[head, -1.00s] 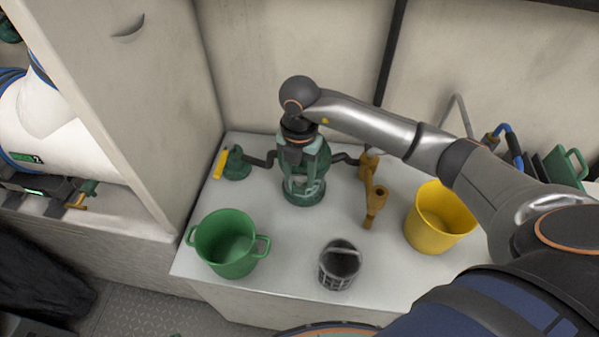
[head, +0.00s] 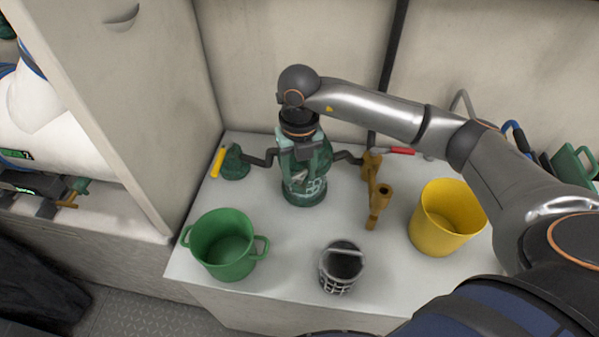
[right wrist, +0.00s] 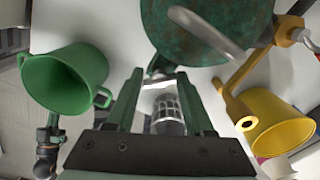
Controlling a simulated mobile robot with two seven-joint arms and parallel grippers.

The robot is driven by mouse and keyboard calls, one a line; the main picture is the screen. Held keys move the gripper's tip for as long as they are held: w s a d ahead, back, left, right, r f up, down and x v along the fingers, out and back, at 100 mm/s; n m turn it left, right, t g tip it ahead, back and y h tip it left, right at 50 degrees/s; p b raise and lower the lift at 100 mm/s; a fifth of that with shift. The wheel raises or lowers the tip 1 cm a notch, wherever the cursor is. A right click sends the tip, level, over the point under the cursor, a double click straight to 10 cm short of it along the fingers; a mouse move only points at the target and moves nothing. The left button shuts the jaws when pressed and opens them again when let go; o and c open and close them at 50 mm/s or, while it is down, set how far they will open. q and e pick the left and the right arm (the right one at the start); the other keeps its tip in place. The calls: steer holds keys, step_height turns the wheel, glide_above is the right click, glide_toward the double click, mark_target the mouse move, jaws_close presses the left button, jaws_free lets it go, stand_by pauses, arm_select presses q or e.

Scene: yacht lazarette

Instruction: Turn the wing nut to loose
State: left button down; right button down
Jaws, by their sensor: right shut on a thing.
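The green strainer (head: 305,193) stands upright at the back of the white counter, with pipes on both sides. In the right wrist view its round mottled green lid (right wrist: 182,42) carries a grey loop handle. My right gripper (head: 305,152) comes down from above onto the strainer top. In the wrist view its green fingers (right wrist: 160,72) converge at the lid's near edge, shut on a small part there, the wing nut. The fingers hide most of the nut, so its angle cannot be told. My left gripper is not in view.
A green two-handled pot (head: 226,262), a mesh basket (head: 340,282) and a yellow bucket (head: 445,243) stand on the counter (head: 285,255). A yellow-handled valve (head: 232,165) is left of the strainer, brass fittings (head: 374,205) right. A red-handled tool (head: 398,151) lies behind them.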

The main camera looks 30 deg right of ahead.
mark_target(298, 173)
steer(key=shift+w+r+n, duration=0.1)
steer(key=shift+n, duration=0.4)
steer(key=shift+c, duration=1.6)
jaws_free()
step_height(298, 173, up, 12)
steer(key=shift+r, duration=0.2)
